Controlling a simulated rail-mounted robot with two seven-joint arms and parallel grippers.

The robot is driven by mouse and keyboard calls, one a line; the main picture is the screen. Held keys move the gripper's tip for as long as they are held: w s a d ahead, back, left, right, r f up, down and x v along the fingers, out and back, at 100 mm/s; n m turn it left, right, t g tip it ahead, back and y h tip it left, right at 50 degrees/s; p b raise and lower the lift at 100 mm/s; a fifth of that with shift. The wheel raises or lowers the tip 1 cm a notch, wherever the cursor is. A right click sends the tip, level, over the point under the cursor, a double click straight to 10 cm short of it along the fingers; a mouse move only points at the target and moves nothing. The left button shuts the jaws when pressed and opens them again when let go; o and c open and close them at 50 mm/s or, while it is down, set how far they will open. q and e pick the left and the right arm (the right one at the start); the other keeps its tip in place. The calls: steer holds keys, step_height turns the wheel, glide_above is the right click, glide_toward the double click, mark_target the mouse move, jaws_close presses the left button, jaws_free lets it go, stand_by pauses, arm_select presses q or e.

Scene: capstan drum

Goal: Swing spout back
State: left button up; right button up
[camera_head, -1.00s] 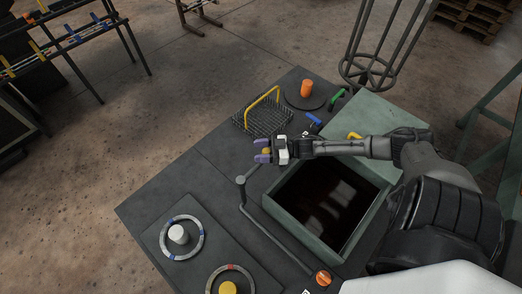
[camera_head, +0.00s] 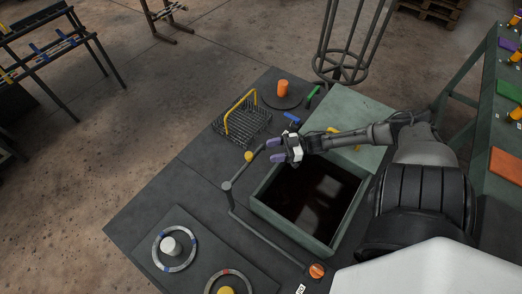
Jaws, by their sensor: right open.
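The spout (camera_head: 240,170) is a thin grey pipe. It rises from a bent joint on a low pipe on the dark table and reaches up toward the tank's far left corner. A small yellow knob (camera_head: 248,156) shows near its upper end. My right gripper (camera_head: 271,150) has purple fingertips, points left and is open with nothing visible between its fingers. It is just right of the yellow knob, over the far edge of the green tank (camera_head: 257,196). Whether it touches the spout's end is unclear. My left gripper is not in view.
The tank holds dark liquid. An orange knob (camera_head: 316,270) sits at the low pipe's near end. A wire basket with a yellow handle (camera_head: 229,122), an orange cylinder (camera_head: 282,88) and blue and green levers stand behind. Ring dials (camera_head: 171,245) lie at front left.

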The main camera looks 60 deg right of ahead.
steer(key=shift+v, duration=1.3)
